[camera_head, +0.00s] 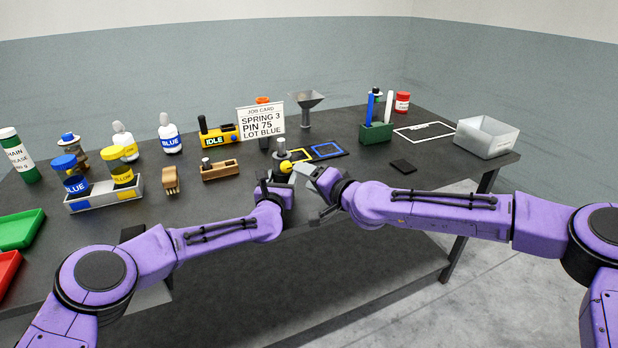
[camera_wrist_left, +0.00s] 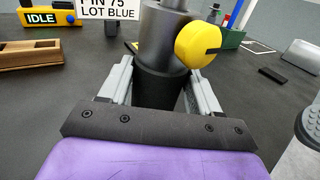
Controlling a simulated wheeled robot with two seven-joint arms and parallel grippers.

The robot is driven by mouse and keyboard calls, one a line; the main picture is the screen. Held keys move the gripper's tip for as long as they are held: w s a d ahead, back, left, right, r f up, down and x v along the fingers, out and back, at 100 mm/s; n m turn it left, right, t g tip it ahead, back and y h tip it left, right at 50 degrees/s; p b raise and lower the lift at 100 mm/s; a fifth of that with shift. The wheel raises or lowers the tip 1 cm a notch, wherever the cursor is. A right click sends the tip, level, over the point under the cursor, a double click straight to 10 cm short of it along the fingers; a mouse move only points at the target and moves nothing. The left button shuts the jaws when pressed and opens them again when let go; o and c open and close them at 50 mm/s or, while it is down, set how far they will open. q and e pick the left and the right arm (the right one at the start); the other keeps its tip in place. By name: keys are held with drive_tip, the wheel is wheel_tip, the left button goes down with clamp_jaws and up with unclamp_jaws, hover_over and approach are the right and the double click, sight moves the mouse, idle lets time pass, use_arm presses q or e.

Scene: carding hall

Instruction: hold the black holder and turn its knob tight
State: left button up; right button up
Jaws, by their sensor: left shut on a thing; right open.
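The black holder (camera_wrist_left: 160,88) is a dark upright cylinder with a grey metal piece (camera_wrist_left: 165,38) standing in its top. Its yellow round knob (camera_wrist_left: 198,45) sticks out on the right side; it also shows in the head view (camera_head: 286,167). My left gripper (camera_wrist_left: 163,80) is shut around the holder's body, one finger on each side; in the head view it is partly hidden by the arm. My right gripper (camera_head: 308,171) is open, just right of the knob. The head view does not clearly show whether it touches the knob.
Behind the holder lie yellow and blue frames (camera_head: 326,151) on the table. A job card (camera_head: 261,122), an IDLE box (camera_head: 217,136) and a funnel stand (camera_head: 306,105) are farther back. A wooden block (camera_head: 220,170) is left. A dark pad (camera_head: 403,166) and white bin (camera_head: 486,137) are right.

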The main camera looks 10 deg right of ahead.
use_arm(q)
drive_tip(key=o, duration=1.6)
drive_tip(key=shift+c, duration=0.2)
